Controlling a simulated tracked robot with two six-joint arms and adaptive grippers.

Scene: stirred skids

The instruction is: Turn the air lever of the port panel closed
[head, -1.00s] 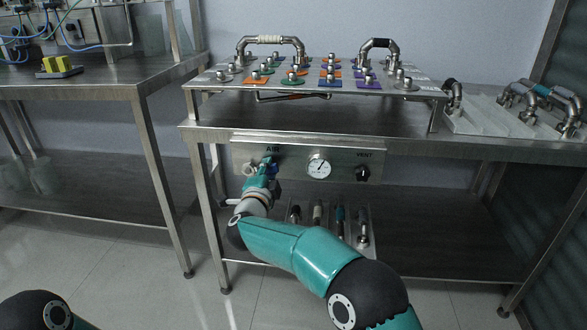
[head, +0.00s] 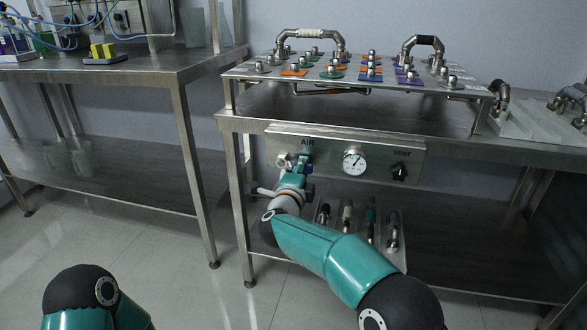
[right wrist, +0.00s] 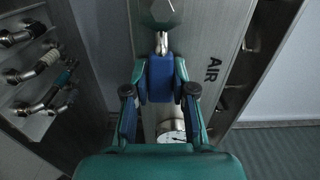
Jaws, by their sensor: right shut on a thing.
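The port panel (head: 328,153) is a steel plate under the front edge of the right bench, marked AIR and VENT. The air lever has a blue handle (right wrist: 160,80) on a silver stem. In the right wrist view the handle extends from the stem toward the gauge side. My right gripper (right wrist: 158,97) is shut on this handle, one finger on each side; it also shows in the head view (head: 302,163), just below the AIR label. In the head view the gripper hides most of the lever. My left arm shows at the lower left; its gripper is out of view.
A round gauge (head: 354,162) and a black VENT knob (head: 400,171) sit right of the lever. A plate with fittings (head: 250,72) stands on the bench above.

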